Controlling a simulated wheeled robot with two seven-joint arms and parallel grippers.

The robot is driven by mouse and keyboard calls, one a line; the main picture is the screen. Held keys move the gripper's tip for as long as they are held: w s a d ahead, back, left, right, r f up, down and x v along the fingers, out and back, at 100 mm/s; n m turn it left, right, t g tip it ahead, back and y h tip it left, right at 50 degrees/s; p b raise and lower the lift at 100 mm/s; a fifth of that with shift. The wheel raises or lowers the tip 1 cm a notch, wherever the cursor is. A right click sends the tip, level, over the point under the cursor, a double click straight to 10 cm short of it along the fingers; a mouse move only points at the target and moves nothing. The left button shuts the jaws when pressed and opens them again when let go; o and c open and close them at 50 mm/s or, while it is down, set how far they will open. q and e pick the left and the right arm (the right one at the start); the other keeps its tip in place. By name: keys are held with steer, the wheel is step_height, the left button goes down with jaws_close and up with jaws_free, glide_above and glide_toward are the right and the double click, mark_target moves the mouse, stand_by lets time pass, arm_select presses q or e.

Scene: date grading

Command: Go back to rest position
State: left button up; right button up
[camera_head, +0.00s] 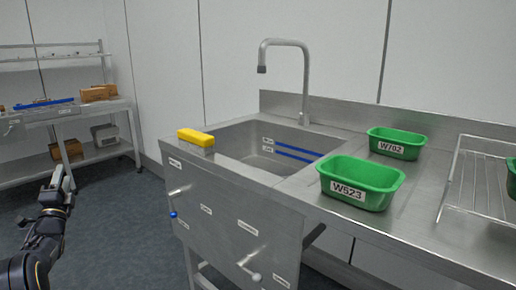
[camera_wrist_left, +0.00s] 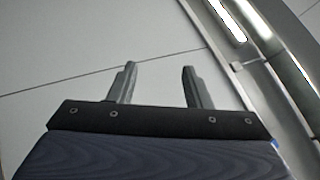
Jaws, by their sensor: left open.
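My left gripper (camera_head: 62,180) is at the left of the head view, raised over the floor and apart from the sink unit. In the left wrist view my left gripper (camera_wrist_left: 158,82) has its two fingers spread apart with nothing between them. Behind the fingers that view shows plain pale panels and a bright metal edge at the right. My right gripper does not show in either view.
A steel sink unit (camera_head: 225,205) stands at centre and right, with a yellow block (camera_head: 196,138) on its left edge. Two green tubs, W523 (camera_head: 345,190) and W782 (camera_head: 398,142), and a wire rack (camera_head: 478,185) are on its counter. A shelf (camera_head: 95,107) stands at far left. Floor (camera_head: 120,215) between is clear.

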arm_select(q)
steer(key=s+d+r+n+g+y+p, duration=0.1)
steer(key=s+r+n+g+p, duration=0.1)
steer(key=s+r+n+p, duration=0.3)
steer(key=r+n+g+y+p, duration=0.1)
steer(key=r+n+g, duration=0.2)
steer(key=r, duration=0.3)
steer(key=s+d+r+n+g+h+p, duration=0.3)
steer(key=s+d+r+n+p, duration=0.15)
steer(key=s+d+p, duration=0.2)
steer(key=s+d+f+n+g+h+p, duration=0.1)
steer(key=s+d+g+h+p, duration=0.3)
steer(key=s+d, duration=1.1)
steer(key=s+d+f+n+g+h+p, duration=0.1)
steer(key=s+d+n+g+h+p, duration=0.2)
steer(key=s+d+p, duration=0.7)
steer(key=s+d+g+h, duration=0.2)
steer(key=s+d, duration=0.4)
steer(key=s, duration=0.1)
steer(key=shift+s+h, duration=0.4)
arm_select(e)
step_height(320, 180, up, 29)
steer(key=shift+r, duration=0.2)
arm_select(q)
steer(key=shift+d+n, duration=0.1)
steer(key=shift+n, duration=0.15)
